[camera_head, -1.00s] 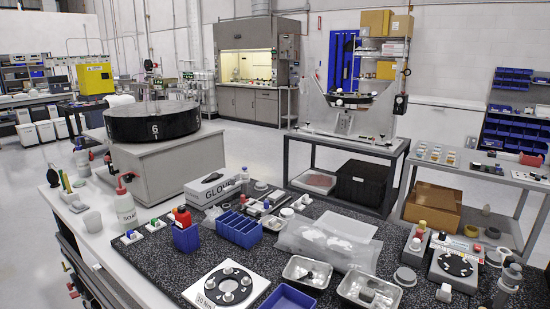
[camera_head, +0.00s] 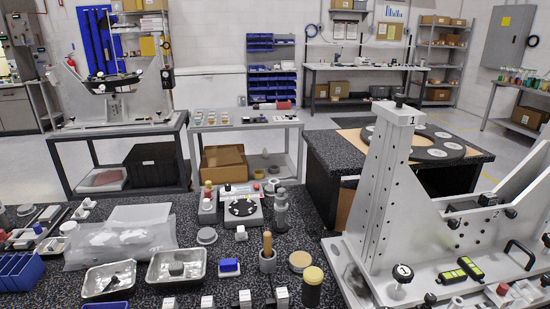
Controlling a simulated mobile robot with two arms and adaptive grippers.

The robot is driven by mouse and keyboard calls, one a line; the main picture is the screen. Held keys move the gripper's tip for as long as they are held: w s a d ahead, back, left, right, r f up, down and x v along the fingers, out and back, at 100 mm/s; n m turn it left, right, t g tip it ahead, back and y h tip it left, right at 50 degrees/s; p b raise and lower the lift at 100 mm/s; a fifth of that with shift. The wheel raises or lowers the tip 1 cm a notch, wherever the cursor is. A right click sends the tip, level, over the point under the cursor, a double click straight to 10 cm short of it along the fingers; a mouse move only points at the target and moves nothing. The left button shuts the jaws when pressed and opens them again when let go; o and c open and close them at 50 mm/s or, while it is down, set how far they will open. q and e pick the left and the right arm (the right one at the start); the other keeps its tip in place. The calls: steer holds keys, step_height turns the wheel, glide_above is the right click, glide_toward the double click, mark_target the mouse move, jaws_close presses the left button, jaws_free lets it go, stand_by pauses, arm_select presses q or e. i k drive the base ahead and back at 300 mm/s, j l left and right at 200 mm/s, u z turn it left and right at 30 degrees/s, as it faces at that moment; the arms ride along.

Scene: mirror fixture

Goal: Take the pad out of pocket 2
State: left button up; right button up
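Neither of my grippers is in view. A grey metal fixture (camera_head: 385,190) stands at the right, with a tall upright marked 1 and a slanted cradle arm. A label 2 (camera_head: 494,214) shows on the cradle beside dark pads or blocks (camera_head: 468,208). A black ring plate (camera_head: 436,143) with several light round spots lies on the dark bench behind the fixture. A small device with a black round dial plate (camera_head: 243,208) sits on the near speckled table. I cannot tell which of these holds pocket 2, and no pad in a numbered pocket can be made out.
A yellow-and-black level (camera_head: 461,270) and knobs lie on the fixture base.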

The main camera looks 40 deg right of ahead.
mark_target(486, 201)
steer(key=l+z, duration=0.1)
steer(key=z, duration=2.6)
steer(key=l+u, duration=0.15)
steer(key=u, duration=0.35)
steer(key=l+u, duration=0.8)
steer(key=l, duration=0.2)
steer(key=l+u, duration=0.4)
steer(key=k+l, duration=0.05)
steer(key=l, duration=0.05)
